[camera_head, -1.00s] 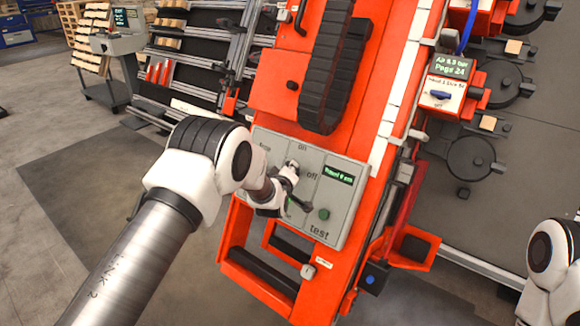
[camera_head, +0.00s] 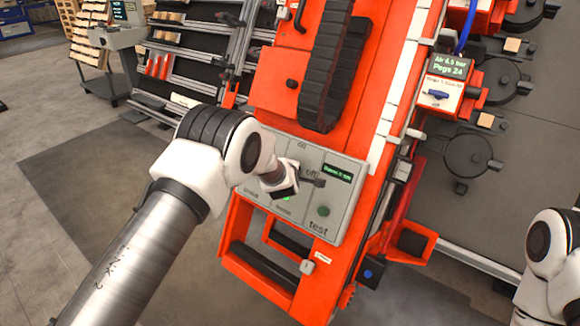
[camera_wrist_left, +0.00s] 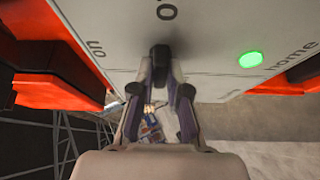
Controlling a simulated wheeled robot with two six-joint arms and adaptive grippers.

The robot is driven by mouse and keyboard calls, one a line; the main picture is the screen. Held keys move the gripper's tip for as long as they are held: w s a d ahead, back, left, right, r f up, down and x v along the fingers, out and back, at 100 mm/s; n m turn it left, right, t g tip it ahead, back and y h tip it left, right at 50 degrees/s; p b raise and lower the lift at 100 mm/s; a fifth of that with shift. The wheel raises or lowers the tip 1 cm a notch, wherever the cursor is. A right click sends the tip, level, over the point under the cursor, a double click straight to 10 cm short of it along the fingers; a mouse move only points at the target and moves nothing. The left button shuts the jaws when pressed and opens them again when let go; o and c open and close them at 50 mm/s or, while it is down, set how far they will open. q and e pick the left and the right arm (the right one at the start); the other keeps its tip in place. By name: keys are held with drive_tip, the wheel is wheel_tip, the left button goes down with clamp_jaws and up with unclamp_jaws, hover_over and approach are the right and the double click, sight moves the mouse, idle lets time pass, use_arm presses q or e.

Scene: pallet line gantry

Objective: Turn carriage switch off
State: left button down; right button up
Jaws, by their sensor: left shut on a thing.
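The grey control panel (camera_head: 345,200) on the red carriage carries "on", "off" and "test" labels, a small green-text screen (camera_head: 338,173) and a round green button (camera_head: 323,211). My left gripper (camera_head: 305,181) is at the middle of the panel, just below the "off" label. In the left wrist view my left gripper (camera_wrist_left: 160,85) is shut on a black switch handle (camera_wrist_left: 158,55), whose end shows between the fingertips. The switch's base is mostly hidden by my wrist in the head view. My right arm shows at the lower right; its gripper is out of view.
A black cable chain (camera_head: 328,70) hangs above the panel. A red frame with handle bars (camera_head: 262,268) lies below it. A second box with a screen and blue knob (camera_head: 438,94) is at the right. A glowing green light (camera_wrist_left: 250,59) sits near "home".

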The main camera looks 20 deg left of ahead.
use_arm(q)
drive_tip(key=c, duration=1.2)
unclamp_jaws()
drive_tip(key=shift+o, duration=0.2)
drive_tip(key=v, duration=1.2)
